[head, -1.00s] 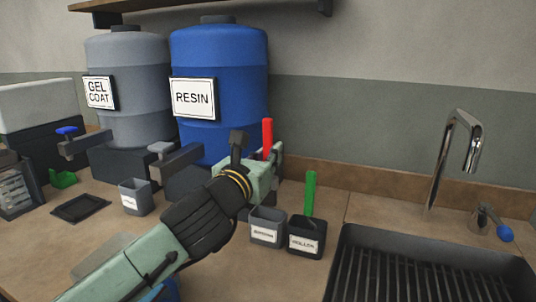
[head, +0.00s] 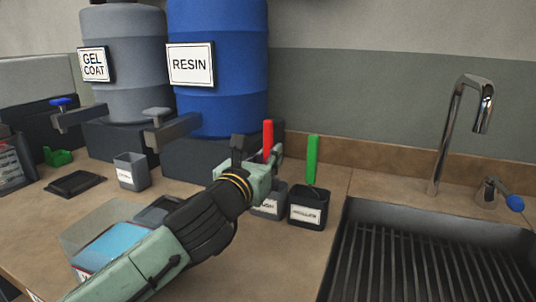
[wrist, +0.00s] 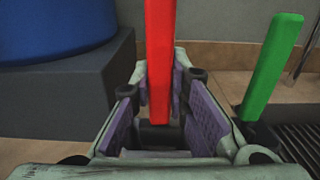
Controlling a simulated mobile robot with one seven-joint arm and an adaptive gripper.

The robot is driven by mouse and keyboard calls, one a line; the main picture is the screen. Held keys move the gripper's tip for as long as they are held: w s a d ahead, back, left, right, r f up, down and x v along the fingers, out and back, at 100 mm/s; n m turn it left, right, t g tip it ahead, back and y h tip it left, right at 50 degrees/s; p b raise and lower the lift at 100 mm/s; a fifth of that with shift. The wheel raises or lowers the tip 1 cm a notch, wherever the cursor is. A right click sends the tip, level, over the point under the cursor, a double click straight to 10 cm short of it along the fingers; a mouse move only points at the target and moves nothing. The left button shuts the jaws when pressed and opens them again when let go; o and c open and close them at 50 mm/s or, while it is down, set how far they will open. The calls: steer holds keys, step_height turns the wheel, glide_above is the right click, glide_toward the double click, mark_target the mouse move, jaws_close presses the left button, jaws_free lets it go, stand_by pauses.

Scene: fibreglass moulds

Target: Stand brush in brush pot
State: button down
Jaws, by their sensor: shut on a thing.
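The red-handled brush (head: 268,138) is upright in my gripper (head: 268,168). In the wrist view the red handle (wrist: 159,60) stands between the purple pads of my gripper (wrist: 160,105). The grey brush pot (head: 267,207) is directly below and partly behind my gripper in the head view, its label partly covered. The brush's lower end is hidden, so I cannot tell whether it is inside the pot.
A dark roller pot (head: 309,210) with a green handle (head: 312,160) stands close on the right. The sink (head: 425,255) lies further right. The blue resin drum (head: 218,105) is behind. A blue-filled tray (head: 115,245) is at front left.

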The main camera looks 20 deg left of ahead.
mark_target(268, 120)
steer(key=shift+f, duration=0.55)
steer(key=c, duration=1.5)
jaws_free()
steer(key=shift+o, duration=0.2)
steer(key=shift+r, duration=0.1)
step_height(268, 120, up, 10)
steer(key=shift+f, duration=0.1)
